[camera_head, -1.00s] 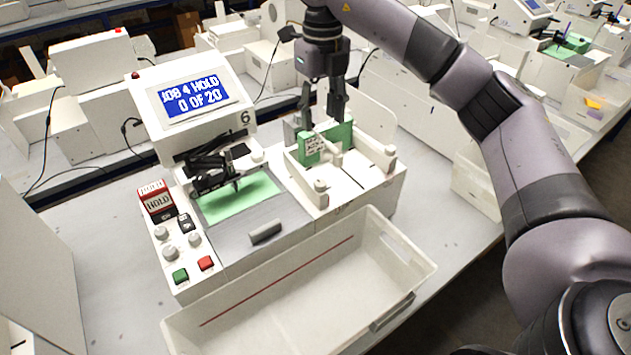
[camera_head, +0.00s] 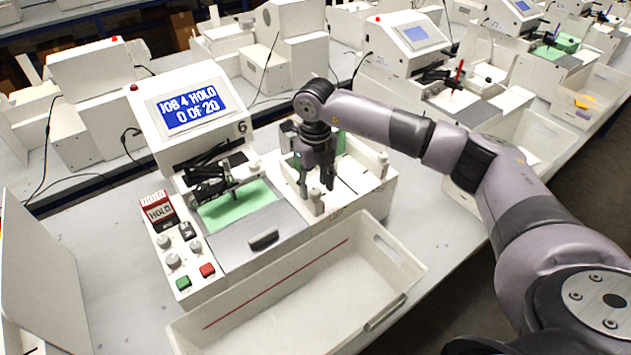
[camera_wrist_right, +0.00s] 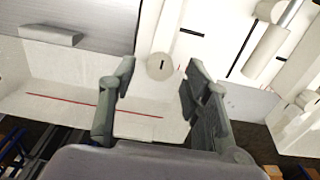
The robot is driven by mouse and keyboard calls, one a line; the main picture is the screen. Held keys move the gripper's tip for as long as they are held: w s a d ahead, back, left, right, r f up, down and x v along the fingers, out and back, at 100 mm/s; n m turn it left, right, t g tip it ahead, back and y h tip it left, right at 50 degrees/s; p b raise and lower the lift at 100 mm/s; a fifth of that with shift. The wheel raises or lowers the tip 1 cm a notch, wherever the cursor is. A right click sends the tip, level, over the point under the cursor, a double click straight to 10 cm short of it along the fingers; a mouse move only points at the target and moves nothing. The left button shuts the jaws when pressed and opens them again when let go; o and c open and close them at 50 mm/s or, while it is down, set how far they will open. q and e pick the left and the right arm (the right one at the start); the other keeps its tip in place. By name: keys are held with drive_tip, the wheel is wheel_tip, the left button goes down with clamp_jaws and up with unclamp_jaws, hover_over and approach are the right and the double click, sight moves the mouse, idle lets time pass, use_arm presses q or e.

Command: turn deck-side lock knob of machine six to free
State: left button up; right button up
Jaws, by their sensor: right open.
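Machine six (camera_head: 215,135) stands on the table with a "6" on its housing and a screen (camera_head: 192,107) reading "JOB 4 HOLD 0 OF 20". The deck-side lock knob (camera_head: 315,208), small, round and pale, is at the feeder's front corner next to the grey deck. It shows in the right wrist view (camera_wrist_right: 160,66) with a dark line mark across its top. My right gripper (camera_head: 316,190) points down just above this knob, open and empty. In the right wrist view its fingers (camera_wrist_right: 160,82) are either side of the knob, apart from it. My left gripper is out of view.
A second pale knob post (camera_head: 383,160) stands at the feeder's right side. A green block (camera_head: 341,143) is partly hidden behind my right wrist. Red and green buttons are on the control panel (camera_head: 172,235).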

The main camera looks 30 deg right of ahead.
drive_tip(key=shift+f, duration=0.65)
drive_tip(key=shift+c, duration=0.5)
clamp_jaws()
